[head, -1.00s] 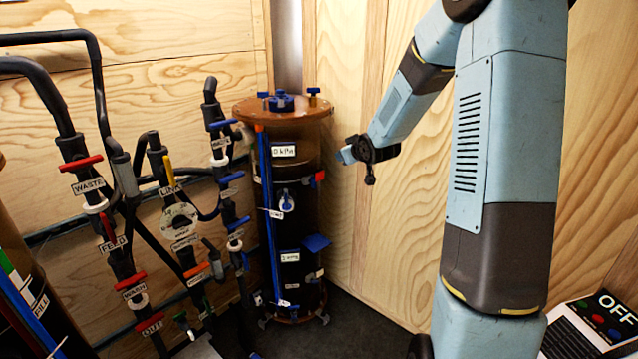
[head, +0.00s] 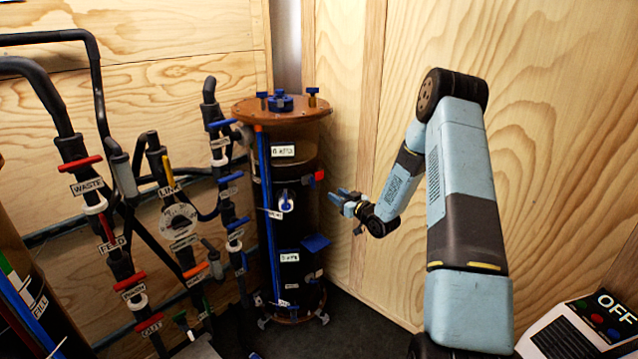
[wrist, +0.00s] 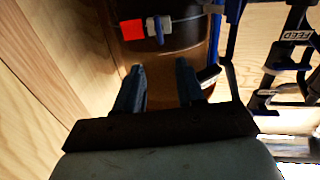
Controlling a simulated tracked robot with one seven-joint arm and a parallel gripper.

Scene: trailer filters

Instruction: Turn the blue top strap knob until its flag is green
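The blue top strap knob (head: 308,180) is on the upper strap of the dark cylindrical filter (head: 290,230), at its right side. Its flag (head: 320,175) is red. In the wrist view the knob (wrist: 159,30) sits just right of the red flag (wrist: 132,29), on a grey strap. My gripper (head: 342,196) is to the right of the filter, a little lower than the knob, and apart from it. In the wrist view its two blue fingers (wrist: 160,78) are spread with nothing between them, pointing at the filter just below the knob in the picture.
The filter's brown lid (head: 283,108) carries several blue knobs. A blue valve handle (head: 286,203) and a lower blue flap (head: 316,243) stick out from its front. Labelled pipes and valves stand at left. A plywood wall (head: 350,110) is close behind my gripper.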

